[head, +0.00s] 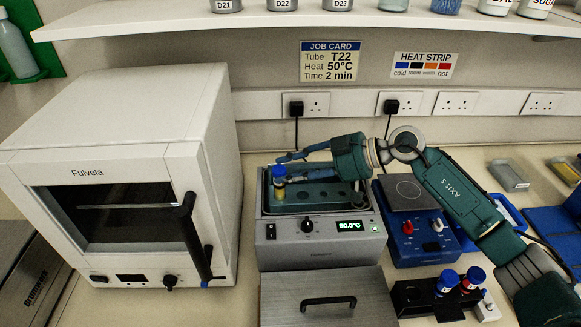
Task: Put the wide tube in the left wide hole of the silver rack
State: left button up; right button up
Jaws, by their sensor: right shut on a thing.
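The wide tube (280,190), with a blue cap and yellowish contents, is upright at the left end of the open silver-grey heating bath (315,258). My right gripper (281,168) reaches in from the right and is shut on the tube near its cap. The silver rack cannot be clearly made out; a greenish surface with faint round marks (327,196) shows inside the bath, partly under my gripper. I cannot tell whether the tube's lower end is in a hole or above it. My left gripper is not in view.
A white oven (120,150) stands close on the left. A grey lid with a handle (330,302) lies in front of the bath. A blue hotplate device (415,240) is to the right, with a black rack (412,295) holding capped tubes in front. The bath display reads 50.0°C.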

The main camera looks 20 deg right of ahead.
jog(key=shift+f, duration=0.4)
jog(key=shift+f, duration=1)
jog(key=o, duration=1.2)
jog(key=v, duration=1.2)
jog(key=shift+s, duration=0.1)
